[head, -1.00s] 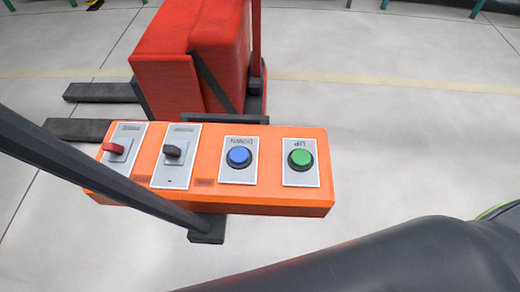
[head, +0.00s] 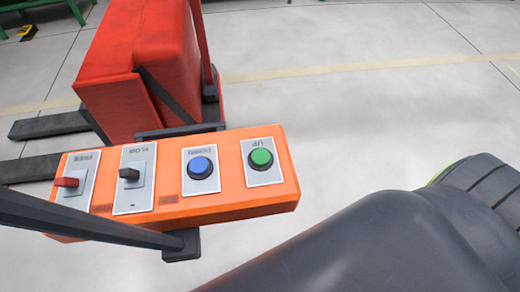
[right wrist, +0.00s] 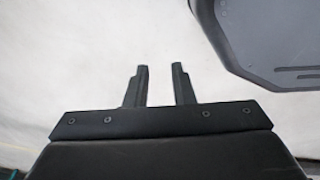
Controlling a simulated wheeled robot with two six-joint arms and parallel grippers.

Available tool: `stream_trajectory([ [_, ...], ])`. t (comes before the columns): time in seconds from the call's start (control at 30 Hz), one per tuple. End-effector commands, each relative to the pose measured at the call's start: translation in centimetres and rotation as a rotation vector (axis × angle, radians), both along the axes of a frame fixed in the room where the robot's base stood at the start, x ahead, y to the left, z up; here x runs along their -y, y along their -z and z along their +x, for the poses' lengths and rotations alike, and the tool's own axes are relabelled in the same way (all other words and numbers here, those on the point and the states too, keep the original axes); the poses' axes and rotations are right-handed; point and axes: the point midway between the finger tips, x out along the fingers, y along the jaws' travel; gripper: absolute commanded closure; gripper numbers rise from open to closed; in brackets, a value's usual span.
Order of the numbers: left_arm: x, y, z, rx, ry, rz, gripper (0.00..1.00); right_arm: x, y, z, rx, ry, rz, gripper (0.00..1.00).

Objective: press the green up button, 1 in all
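The green up button (head: 261,158) sits on a grey plate at the right end of the orange control panel (head: 225,207) in the head view. The "UP" label above it appears upside down. My right gripper (right wrist: 160,72) shows in the right wrist view with its two dark fingers apart and nothing between them. Pale floor lies behind the fingers, and no button shows there. My right gripper's fingers are not visible in the head view. My left gripper is in neither view.
The panel also holds a blue down button (head: 201,167), a black switch (head: 129,174) and a red switch (head: 67,182). A dark bar (head: 95,226) crosses the panel's lower left. A red machine body (head: 135,60) with dark forks (head: 48,124) stands behind.

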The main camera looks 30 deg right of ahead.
Motion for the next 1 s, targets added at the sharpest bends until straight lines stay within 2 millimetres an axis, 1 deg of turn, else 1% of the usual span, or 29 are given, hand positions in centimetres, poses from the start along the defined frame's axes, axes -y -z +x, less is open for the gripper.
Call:
stream_trajectory([
  [0.03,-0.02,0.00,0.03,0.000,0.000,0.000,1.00,0.01,0.00,-0.03,-0.001,0.000,0.000,0.85],
  [0.13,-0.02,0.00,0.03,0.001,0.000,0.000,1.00,0.03,0.00,-0.04,-0.001,0.000,0.000,0.98],
  [0.17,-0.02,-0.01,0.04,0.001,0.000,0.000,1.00,0.04,0.00,-0.04,-0.001,0.000,0.000,1.00],
  [0.57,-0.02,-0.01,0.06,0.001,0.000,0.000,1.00,0.51,-0.04,-0.09,-0.002,-0.002,-0.006,1.00],
  [1.0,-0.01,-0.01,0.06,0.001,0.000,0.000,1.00,0.55,-0.04,-0.09,-0.002,-0.002,-0.007,1.00],
])
